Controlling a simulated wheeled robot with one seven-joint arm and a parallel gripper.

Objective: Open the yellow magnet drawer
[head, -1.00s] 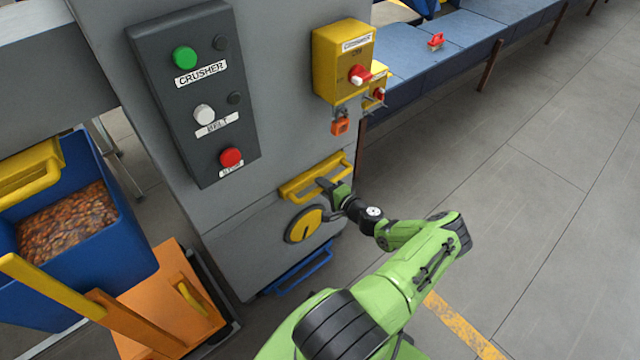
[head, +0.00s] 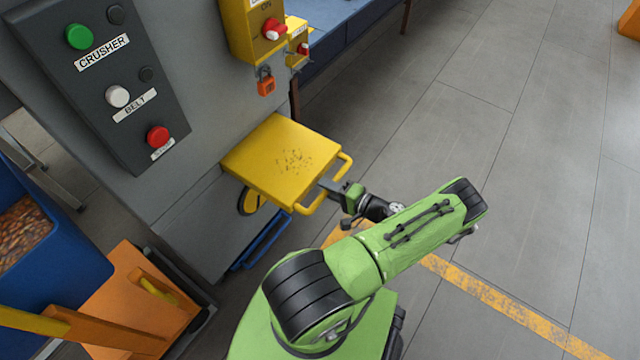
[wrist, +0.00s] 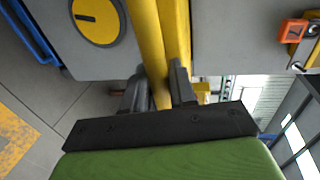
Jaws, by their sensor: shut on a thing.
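The yellow magnet drawer (head: 275,158) stands pulled out of the grey machine, its flat top showing a patch of small dark bits. Its yellow bar handle (head: 336,178) runs along the front edge. My gripper (head: 326,190) is at the handle, shut on the bar. In the wrist view the yellow bar (wrist: 160,93) passes between the two dark fingers (wrist: 158,90). The inside of the drawer and the far side of the grip are hidden.
A control panel (head: 100,75) with buttons is on the machine face. A yellow switch box (head: 250,42) and orange padlock (head: 265,82) are above the drawer. A blue handle (head: 262,245) lies below. An orange cart (head: 135,290) stands at left.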

